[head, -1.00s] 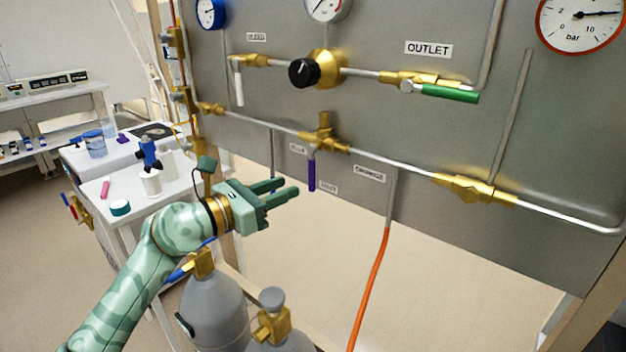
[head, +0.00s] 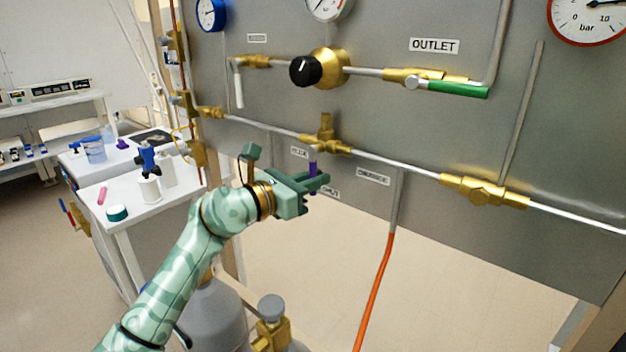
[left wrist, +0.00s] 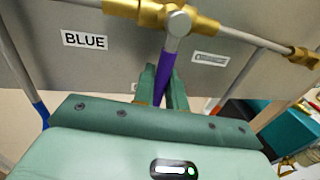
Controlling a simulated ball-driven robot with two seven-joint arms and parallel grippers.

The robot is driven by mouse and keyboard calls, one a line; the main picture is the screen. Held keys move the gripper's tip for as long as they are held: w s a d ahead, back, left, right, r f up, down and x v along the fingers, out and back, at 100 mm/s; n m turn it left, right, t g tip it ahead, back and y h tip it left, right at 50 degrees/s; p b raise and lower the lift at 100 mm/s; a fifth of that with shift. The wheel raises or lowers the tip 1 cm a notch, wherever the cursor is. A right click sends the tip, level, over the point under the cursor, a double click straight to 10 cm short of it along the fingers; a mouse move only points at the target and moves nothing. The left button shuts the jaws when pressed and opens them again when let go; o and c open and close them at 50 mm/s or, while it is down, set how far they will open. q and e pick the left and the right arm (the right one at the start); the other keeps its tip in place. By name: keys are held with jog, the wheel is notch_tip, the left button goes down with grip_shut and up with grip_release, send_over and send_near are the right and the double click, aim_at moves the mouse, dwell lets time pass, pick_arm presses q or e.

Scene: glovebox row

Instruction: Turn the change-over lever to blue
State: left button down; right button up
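The change-over lever (head: 313,168) is a purple handle hanging straight down from a brass valve (head: 325,138) on the grey panel. A BLUE label (head: 299,152) is to its upper left, an ORANGE label (head: 373,175) to its right, and a partly hidden label (head: 330,192) near its lower end. My left gripper (head: 318,182) is at the lever, with a finger on each side. In the left wrist view, the purple lever (left wrist: 166,75) runs between the fingers (left wrist: 163,88), which look closed against it. The BLUE label (left wrist: 84,40) is left there. My right gripper is not in view.
Above are a black knob (head: 305,70) and a green-handled outlet valve (head: 458,89). An orange hose (head: 374,290) hangs right of the lever. Grey gas cylinders (head: 215,312) stand below. A white bench (head: 125,195) with bottles is at left.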

pick_arm(q)
jog(key=shift+a, duration=0.1)
jog(key=m, duration=0.1)
jog(key=w+a+m+p, duration=0.1)
jog(key=m, duration=0.1)
jog(key=shift+a+r, duration=0.15)
jog(key=shift+a, duration=0.05)
jog(key=shift+w+a+r+m+y+p, duration=0.25)
jog(key=shift+a+m+y, duration=0.1)
jog(key=shift+m, duration=0.5)
jog(key=shift+w+a+r+m+y+p, duration=0.1)
jog(key=shift+w+a+m+y, duration=0.2)
jog(key=shift+m, duration=0.55)
jog(key=c, duration=1.5)
grip_release()
